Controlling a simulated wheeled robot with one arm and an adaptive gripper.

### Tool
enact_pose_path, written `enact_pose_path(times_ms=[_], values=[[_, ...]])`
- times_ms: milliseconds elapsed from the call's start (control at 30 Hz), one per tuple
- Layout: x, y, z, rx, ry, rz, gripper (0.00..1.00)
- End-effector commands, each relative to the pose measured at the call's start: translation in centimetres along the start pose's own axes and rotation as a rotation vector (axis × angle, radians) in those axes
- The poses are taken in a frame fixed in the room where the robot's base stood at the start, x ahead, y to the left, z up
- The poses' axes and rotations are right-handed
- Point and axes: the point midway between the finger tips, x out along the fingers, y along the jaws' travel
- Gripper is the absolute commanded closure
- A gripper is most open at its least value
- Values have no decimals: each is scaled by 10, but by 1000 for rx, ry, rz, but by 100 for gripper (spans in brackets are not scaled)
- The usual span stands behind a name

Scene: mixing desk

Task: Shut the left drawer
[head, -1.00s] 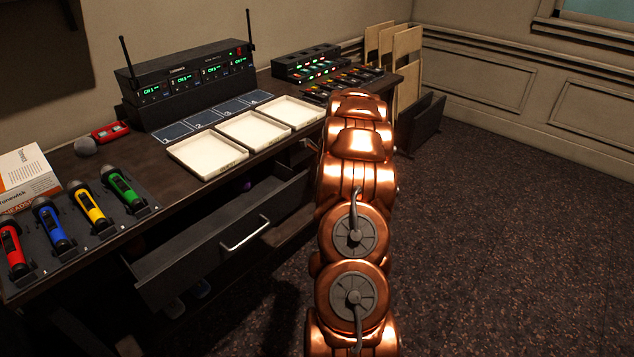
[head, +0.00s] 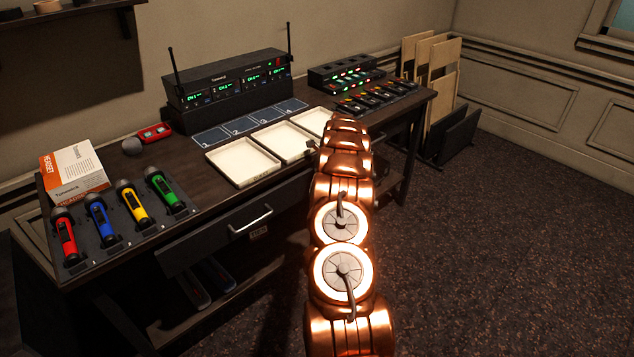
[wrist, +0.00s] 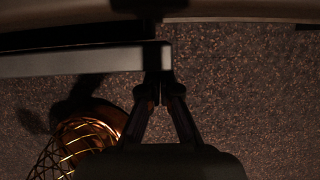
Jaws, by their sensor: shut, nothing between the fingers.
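The left drawer (head: 205,243) has a dark front with a pale bar handle (head: 250,222) and sits under the desk's front edge. Its front stands slightly out from the desk; little or none of its inside shows. In the wrist view the drawer front (wrist: 70,64) is a grey band ending near the middle. My gripper (wrist: 160,85) is shut and empty, its fingertips at the right end of that band. I cannot tell whether they touch it.
The desk (head: 200,185) carries white trays (head: 243,160), coloured microphones (head: 127,203), a box (head: 75,172) and a receiver rack (head: 230,90). A lower shelf (head: 250,280) lies beneath. Boards (head: 440,85) lean at the back right. The carpet (head: 500,250) on the right is clear.

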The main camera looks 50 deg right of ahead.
Motion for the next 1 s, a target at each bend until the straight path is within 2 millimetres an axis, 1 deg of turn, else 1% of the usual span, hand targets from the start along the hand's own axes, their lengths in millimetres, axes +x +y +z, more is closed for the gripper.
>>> enact_pose_path(times_ms=[200,733,867,1000], values=[[1,-5,2,7,0,-3,100],[1,-5,1,7,0,-3,100],[-3,-5,-4,7,0,-3,100],[-8,-6,-17,13,1,-3,100]])
